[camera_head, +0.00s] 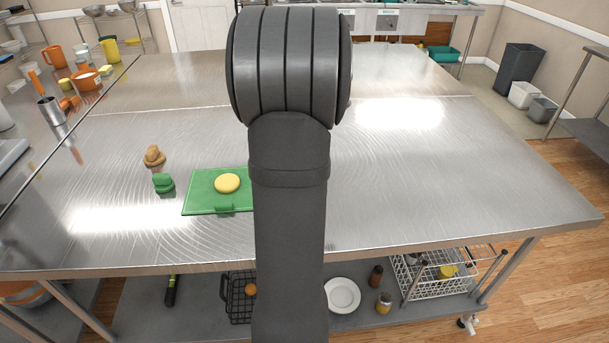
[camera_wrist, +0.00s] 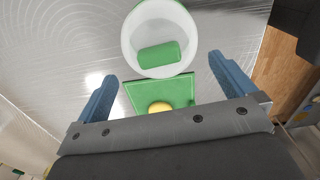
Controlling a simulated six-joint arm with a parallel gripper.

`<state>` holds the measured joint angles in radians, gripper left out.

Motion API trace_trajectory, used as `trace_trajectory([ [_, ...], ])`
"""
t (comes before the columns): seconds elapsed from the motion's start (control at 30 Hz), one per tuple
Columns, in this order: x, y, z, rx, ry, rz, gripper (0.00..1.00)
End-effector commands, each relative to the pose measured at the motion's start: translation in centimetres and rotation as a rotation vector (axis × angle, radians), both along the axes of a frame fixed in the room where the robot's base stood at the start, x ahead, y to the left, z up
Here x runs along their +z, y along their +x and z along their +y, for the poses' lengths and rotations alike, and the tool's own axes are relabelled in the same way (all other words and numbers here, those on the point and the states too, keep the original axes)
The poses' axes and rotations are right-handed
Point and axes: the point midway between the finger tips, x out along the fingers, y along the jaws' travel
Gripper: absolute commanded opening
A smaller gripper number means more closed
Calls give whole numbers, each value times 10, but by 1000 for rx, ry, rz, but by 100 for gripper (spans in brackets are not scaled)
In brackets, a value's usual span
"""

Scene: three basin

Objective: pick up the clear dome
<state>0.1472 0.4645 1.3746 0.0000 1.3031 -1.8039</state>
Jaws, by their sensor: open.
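I cannot make out a clear dome in either view. In the wrist view, a round white vessel with a thin green rim (camera_wrist: 128,42) holds a green rounded block (camera_wrist: 160,56). My gripper (camera_wrist: 162,72) has its two blue fingers wide apart, with nothing between them that I can see touching. The vessel shows beyond the fingertips. In the head view, my dark arm covers the middle of the table and hides the gripper and this vessel. A green board (camera_head: 200,202) carries a yellow disc (camera_head: 228,183), and the board also shows in the wrist view (camera_wrist: 140,96).
A green item (camera_head: 163,184) and a tan item (camera_head: 154,156) stand left of the board. The steel table (camera_head: 440,190) is bare on the right. Orange containers (camera_head: 86,80) and a metal cup (camera_head: 51,111) stand at the far left. A lower shelf holds a white plate (camera_head: 342,295).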

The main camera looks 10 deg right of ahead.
Motion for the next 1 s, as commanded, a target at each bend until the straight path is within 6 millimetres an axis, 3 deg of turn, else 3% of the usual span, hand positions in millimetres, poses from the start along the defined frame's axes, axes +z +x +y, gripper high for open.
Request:
trace_trajectory([
  [0.17,-11,0,1,0,0,0,100],
  [0.5,-56,2,4,-1,0,1,100],
  [0.77,-60,2,4,-1,-1,-1,100],
  [0.8,-60,2,4,-1,-1,-1,98],
  [1.0,-60,2,4,-1,0,0,59],
])
